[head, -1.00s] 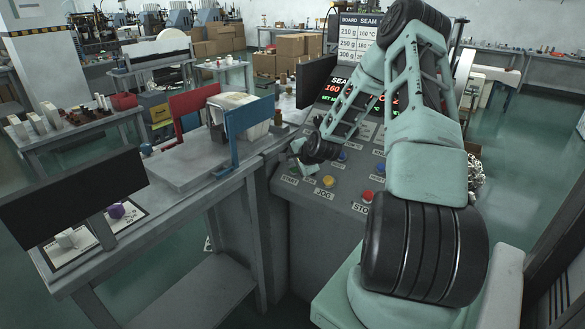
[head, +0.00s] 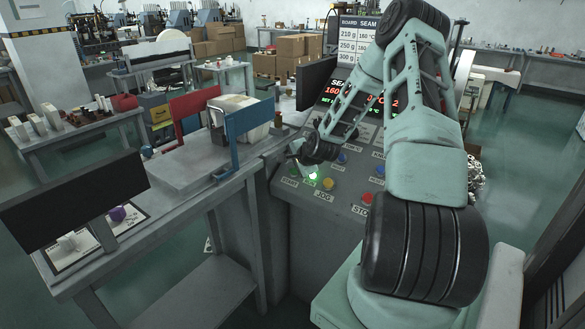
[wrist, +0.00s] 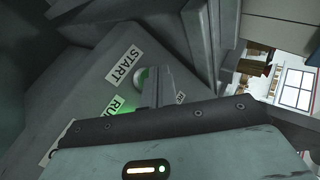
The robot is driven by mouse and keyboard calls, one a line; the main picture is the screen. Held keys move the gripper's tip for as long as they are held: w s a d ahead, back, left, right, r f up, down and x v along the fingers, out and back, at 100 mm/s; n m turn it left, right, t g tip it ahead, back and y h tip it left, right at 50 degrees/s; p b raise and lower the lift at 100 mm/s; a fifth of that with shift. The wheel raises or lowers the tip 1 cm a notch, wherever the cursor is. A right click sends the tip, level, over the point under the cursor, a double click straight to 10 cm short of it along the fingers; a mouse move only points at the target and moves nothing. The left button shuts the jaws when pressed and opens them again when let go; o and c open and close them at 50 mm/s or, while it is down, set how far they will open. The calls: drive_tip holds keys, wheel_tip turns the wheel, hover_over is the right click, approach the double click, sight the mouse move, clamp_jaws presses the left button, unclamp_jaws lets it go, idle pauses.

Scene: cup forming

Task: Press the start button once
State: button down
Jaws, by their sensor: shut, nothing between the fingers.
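The start button (wrist: 139,76) shows in the wrist view as a pale round edge beside the START label (wrist: 124,66). My gripper (wrist: 152,88) is shut and empty, with its fingertips right at the button and covering part of it. They look to be against it, but I cannot tell how far it is pressed. In the head view my gripper (head: 296,163) is low over the left end of the sloped control panel (head: 335,202), above its START label (head: 289,182), and the button is hidden there. A green RUN lamp (head: 313,176) glows beside it.
A yellow button (head: 328,184), a red button (head: 367,198) and blue buttons (head: 342,157) sit close by on the panel. A dark screen (head: 316,80) stands behind my gripper. A grey workbench (head: 180,200) with red and blue plates adjoins on the left.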

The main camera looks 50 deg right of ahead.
drive_tip(key=shift+a+r, duration=0.15)
drive_tip(key=shift+r, duration=0.05)
drive_tip(key=a+r+p, duration=0.1)
drive_tip(key=r, duration=0.1)
drive_tip(key=a+r+p, duration=0.1)
drive_tip(key=r+p, duration=0.1)
drive_tip(key=shift+s+a, duration=0.15)
drive_tip(key=shift+a, duration=0.25)
drive_tip(key=shift+f, duration=0.1)
idle(0.8)
